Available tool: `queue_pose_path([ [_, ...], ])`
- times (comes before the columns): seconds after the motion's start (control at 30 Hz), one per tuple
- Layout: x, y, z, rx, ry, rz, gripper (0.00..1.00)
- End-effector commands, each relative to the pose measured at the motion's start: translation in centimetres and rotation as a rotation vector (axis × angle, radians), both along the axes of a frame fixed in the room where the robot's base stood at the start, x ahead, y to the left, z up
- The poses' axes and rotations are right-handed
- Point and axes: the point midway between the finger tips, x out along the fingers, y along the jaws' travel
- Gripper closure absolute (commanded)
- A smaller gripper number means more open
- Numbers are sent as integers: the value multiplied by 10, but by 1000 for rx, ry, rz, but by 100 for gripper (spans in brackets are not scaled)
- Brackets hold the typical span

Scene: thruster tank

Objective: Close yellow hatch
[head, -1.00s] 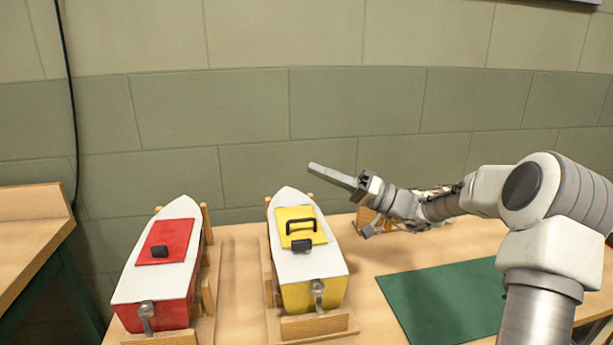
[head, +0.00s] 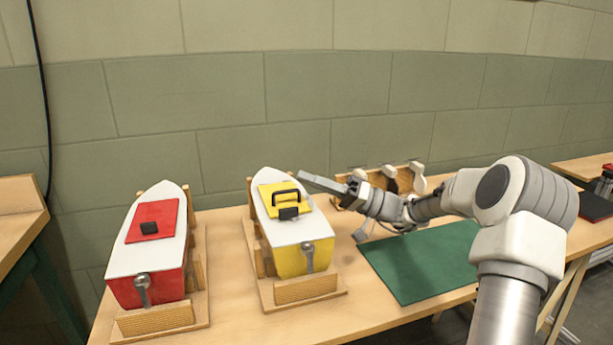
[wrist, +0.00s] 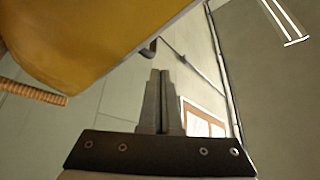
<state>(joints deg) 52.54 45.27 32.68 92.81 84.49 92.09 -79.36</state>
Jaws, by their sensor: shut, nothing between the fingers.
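The yellow hatch (head: 267,199) is a flat yellow panel on the white deck of the yellow boat (head: 304,259). It looks to lie about flat on the deck; I cannot tell whether it is fully seated.
A red boat (head: 148,284) with a red hatch (head: 153,218) sits in a wooden cradle to the left. A green mat (head: 425,268) lies to the right under my arm. A wooden rack (head: 360,180) stands behind my gripper. The wall is behind the bench.

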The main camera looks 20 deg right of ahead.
Motion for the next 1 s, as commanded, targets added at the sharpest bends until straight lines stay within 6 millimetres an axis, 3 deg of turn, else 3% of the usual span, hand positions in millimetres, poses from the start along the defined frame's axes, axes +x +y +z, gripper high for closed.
queue_pose_path([
  [0.4,-2,0,-14,0,0,0,100],
  [1.0,-1,0,-11,0,-1,0,100],
])
